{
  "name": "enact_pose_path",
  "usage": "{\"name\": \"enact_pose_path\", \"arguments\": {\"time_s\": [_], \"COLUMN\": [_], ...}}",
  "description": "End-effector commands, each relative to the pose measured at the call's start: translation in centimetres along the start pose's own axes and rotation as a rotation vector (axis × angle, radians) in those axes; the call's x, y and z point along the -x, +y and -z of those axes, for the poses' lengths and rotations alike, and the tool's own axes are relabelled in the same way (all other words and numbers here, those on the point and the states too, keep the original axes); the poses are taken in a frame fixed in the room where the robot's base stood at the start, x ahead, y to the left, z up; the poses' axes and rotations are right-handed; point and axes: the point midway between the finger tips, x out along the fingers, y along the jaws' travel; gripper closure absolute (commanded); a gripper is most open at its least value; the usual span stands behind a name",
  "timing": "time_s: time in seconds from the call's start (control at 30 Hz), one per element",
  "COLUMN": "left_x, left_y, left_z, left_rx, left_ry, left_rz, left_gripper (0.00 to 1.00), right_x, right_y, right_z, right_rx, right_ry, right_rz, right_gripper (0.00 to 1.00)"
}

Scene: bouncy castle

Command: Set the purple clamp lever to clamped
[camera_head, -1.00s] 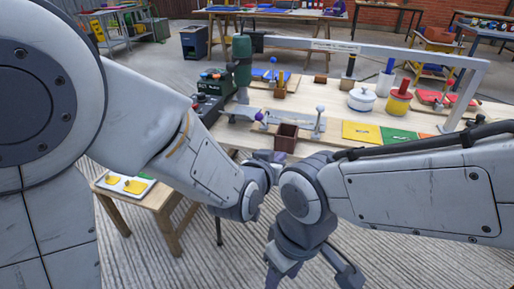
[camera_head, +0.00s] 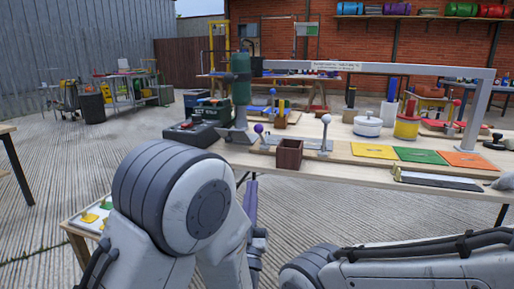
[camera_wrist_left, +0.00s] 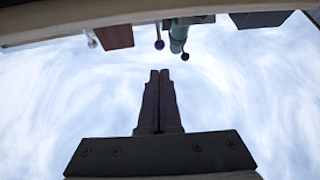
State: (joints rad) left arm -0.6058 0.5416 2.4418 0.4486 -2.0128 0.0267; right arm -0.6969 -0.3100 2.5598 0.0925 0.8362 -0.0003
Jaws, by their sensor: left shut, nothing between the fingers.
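The purple clamp lever shows as a purple ball knob (camera_head: 258,128) at the left end of a flat metal base on the workbench, beside the green drill press. My right gripper is out of the picture.
A brown open box (camera_head: 289,155) stands at the bench front, right of the purple knob. A white ball-topped lever (camera_head: 325,120) stands behind it. The green drill press (camera_head: 240,88) is on the left. Yellow, green and orange plates (camera_head: 467,160) lie to the right.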

Motion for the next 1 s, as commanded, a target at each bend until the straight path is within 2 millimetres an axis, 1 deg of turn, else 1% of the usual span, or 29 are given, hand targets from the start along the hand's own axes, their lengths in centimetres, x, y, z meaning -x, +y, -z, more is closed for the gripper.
{"name": "enact_pose_path", "arguments": {"time_s": [0.13, 0.23, 0.43, 0.47, 0.5, 0.57, 0.6, 0.8, 0.9, 1.0], "left_x": [-0.2, -0.8, -2.9, -3.4, -4.2, -5.5, -6.3, -10.4, -11.9, -13.0], "left_y": [0.0, 0.0, 0.0, 0.0, -0.1, -0.1, -0.1, -0.1, -0.1, 0.0], "left_z": [0.1, 0.3, 0.6, 0.4, 0.2, 0.2, 0.0, 0.0, 0.0, -0.1], "left_rx": [0.0, 0.0, -0.001, 0.001, 0.002, 0.002, 0.002, 0.001, 0.002, 0.0], "left_ry": [-0.001, -0.001, -0.003, 0.0, 0.004, 0.004, 0.004, 0.004, 0.003, 0.0], "left_rz": [0.0, 0.0, 0.001, 0.002, 0.004, 0.002, 0.003, 0.001, 0.001, 0.0], "left_gripper": [1.0, 1.0, 1.0, 1.0, 1.0, 1.0, 1.0, 1.0, 1.0, 1.0], "right_x": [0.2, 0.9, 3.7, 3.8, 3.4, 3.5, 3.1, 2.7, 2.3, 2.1], "right_y": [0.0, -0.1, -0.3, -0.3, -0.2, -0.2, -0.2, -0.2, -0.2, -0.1], "right_z": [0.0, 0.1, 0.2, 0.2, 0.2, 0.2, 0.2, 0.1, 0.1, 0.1], "right_rx": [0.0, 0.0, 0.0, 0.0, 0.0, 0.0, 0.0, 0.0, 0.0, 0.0], "right_ry": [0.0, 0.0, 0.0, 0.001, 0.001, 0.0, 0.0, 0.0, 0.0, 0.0], "right_rz": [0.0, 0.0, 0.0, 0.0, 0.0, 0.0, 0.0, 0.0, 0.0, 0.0], "right_gripper": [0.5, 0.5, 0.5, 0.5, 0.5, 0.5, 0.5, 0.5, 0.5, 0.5]}}
